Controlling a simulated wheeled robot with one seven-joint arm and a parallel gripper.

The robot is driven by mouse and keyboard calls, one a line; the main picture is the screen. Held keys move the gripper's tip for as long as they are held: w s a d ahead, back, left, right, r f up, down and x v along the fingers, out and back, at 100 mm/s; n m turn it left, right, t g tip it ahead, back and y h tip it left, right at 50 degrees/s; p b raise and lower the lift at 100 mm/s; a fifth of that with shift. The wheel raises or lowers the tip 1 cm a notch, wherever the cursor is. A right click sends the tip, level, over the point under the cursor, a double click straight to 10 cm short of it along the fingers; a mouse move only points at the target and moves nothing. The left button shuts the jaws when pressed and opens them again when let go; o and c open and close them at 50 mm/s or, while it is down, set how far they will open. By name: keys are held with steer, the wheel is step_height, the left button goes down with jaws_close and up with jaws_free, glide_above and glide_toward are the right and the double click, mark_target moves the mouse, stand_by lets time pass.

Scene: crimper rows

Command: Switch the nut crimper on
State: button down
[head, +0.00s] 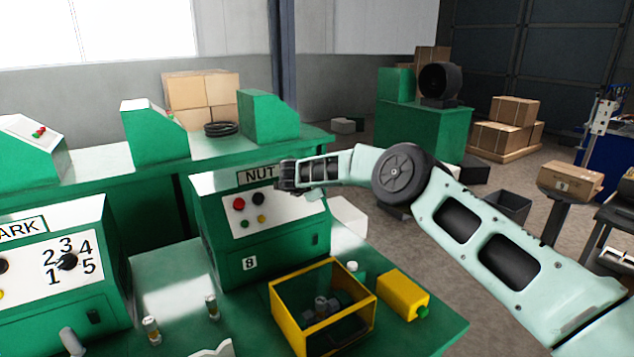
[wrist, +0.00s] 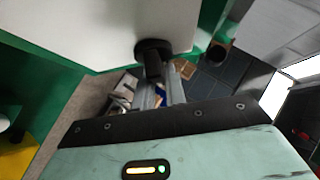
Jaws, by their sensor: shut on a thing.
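The nut crimper (head: 272,262) is a green machine with a sloped white panel and a sign reading NUT (head: 258,175). My gripper (head: 284,180) is at the upper right of that panel, its fingers pointing left. In the wrist view a black knob (wrist: 152,52) stands out from the white panel (wrist: 110,30). My gripper is shut on this knob; the fingertips are partly hidden in the wrist view. In the head view my gripper hides the knob. A red button (head: 239,204), a small black control (head: 258,199) and green and yellow buttons show left of my gripper.
A similar green machine with a numbered dial (head: 67,261) stands at left, its sign ending in ARK. A yellow open bin (head: 283,322) and a yellow box with a green button (head: 403,294) are on the bench in front. Cardboard boxes (head: 201,90) are behind.

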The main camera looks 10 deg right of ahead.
stand_by(0.5)
steer(key=c, duration=1.4)
jaws_free()
steer(key=shift+c, duration=0.2)
steer(key=shift+s, duration=0.1)
steer(key=b+v, duration=0.4)
steer(key=v, duration=1.3)
steer(key=shift+a+r, duration=0.1)
steer(key=shift+r, duration=0.05)
